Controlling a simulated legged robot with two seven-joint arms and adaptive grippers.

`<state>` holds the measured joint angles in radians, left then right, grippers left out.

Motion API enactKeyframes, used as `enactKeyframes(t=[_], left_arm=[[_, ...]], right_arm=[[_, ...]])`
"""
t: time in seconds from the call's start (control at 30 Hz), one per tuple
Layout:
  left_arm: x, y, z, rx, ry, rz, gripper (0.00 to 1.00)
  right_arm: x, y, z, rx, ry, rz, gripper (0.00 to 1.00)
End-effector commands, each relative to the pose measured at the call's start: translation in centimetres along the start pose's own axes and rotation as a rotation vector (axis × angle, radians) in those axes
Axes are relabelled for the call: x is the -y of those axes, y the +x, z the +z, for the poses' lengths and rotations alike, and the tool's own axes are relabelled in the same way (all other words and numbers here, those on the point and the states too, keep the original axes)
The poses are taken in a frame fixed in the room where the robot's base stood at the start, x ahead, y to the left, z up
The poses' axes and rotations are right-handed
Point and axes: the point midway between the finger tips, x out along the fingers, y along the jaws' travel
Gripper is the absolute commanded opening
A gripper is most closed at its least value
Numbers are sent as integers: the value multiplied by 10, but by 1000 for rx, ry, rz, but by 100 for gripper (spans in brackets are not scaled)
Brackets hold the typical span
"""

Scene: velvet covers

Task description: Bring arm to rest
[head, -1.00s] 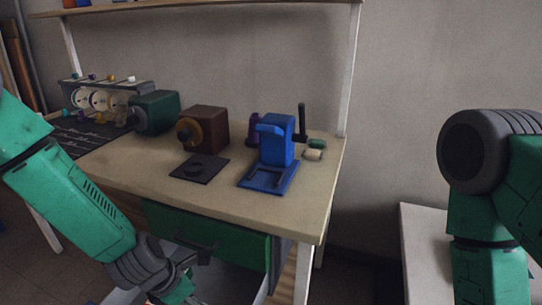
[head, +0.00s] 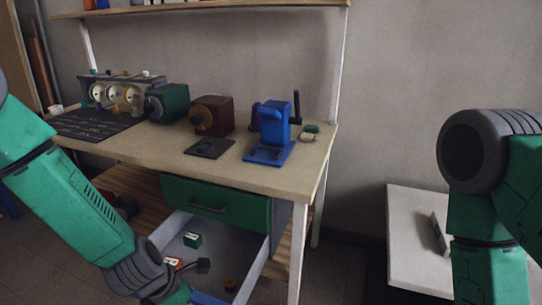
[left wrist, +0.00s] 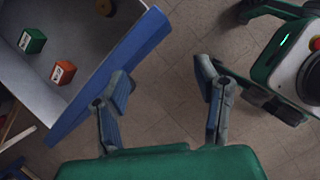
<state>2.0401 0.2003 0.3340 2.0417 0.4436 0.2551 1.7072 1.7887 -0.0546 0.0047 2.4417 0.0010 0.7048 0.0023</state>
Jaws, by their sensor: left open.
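My left arm (head: 70,205) comes in from the left in the head view, and its gripper is cut off by the bottom edge. In the left wrist view my left gripper (left wrist: 163,80) is open and empty. It is beside the blue front edge (left wrist: 105,85) of an open drawer, with bare floor showing between its fingers. My right arm (head: 490,220) is bent at the right of the head view, and its gripper is out of frame.
The open drawer (head: 228,258) holds a green box (head: 192,240), an orange box (left wrist: 62,72) and other small items. Above it, the workbench (head: 255,180) carries a blue machine (head: 275,122) and several others. A white table (head: 405,215) stands at right.

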Motion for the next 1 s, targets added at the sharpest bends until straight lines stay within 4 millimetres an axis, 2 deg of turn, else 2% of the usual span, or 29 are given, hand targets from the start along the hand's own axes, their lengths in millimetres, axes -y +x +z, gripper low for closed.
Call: enactKeyframes(t=[0.27,0.47,0.57,0.8,0.9,1.0], left_arm=[[19,15,-44,-74,309,-5,56],[40,25,-89,-142,657,-35,56],[53,28,-119,-180,891,-69,56],[98,25,-207,-230,1696,-244,56],[112,18,-232,-213,1967,-315,56],[121,13,-246,-191,2145,-363,56]], right_arm=[[0,5,-1,-3,0,0,40],[0,10,0,-2,0,0,40],[0,14,0,-2,0,0,40],[0,25,1,-2,0,0,40],[0,28,1,-2,0,0,40],[0,30,1,-2,0,0,40]])
